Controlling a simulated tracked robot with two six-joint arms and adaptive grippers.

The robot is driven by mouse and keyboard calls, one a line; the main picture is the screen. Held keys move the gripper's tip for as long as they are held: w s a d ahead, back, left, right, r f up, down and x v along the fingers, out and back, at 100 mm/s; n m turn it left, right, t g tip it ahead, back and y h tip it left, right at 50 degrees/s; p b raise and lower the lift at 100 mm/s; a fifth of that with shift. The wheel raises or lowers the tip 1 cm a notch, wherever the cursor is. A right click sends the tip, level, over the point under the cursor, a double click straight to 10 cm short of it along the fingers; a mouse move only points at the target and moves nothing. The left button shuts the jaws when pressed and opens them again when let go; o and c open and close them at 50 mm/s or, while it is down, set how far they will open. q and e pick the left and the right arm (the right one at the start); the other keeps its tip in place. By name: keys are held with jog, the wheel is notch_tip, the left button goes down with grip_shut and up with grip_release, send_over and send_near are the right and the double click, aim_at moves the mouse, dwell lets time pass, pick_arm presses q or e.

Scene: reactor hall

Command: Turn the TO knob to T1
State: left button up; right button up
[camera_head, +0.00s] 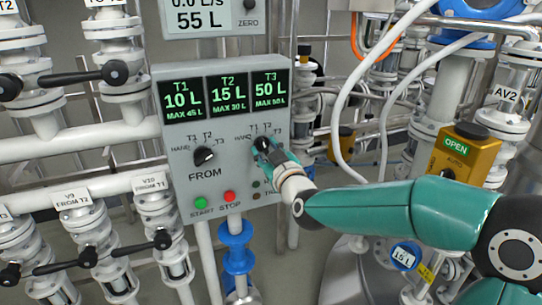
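The grey control panel (222,185) hangs in the middle of the head view. The black TO knob (263,143) is on its right half, under the labels HAND, T1, T2 and T3. My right gripper (266,152) is at this knob, reaching in from the lower right. It covers most of the knob and the TO lettering. I cannot tell whether the fingers are closed on the knob or only around it, nor where its pointer stands. The black FROM knob (204,156) is on the left half and is clear of the gripper. My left gripper is not in view.
Green START (200,203) and red STOP (229,197) buttons sit below the knobs. Displays above read T1 10 L, T2 15 L, T3 50 L. White pipes and black-handled valves (84,76) crowd the left. A yellow valve actuator (466,152) stands at right.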

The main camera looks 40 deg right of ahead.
jog(key=v, duration=1.2)
jog(key=shift+a, duration=0.1)
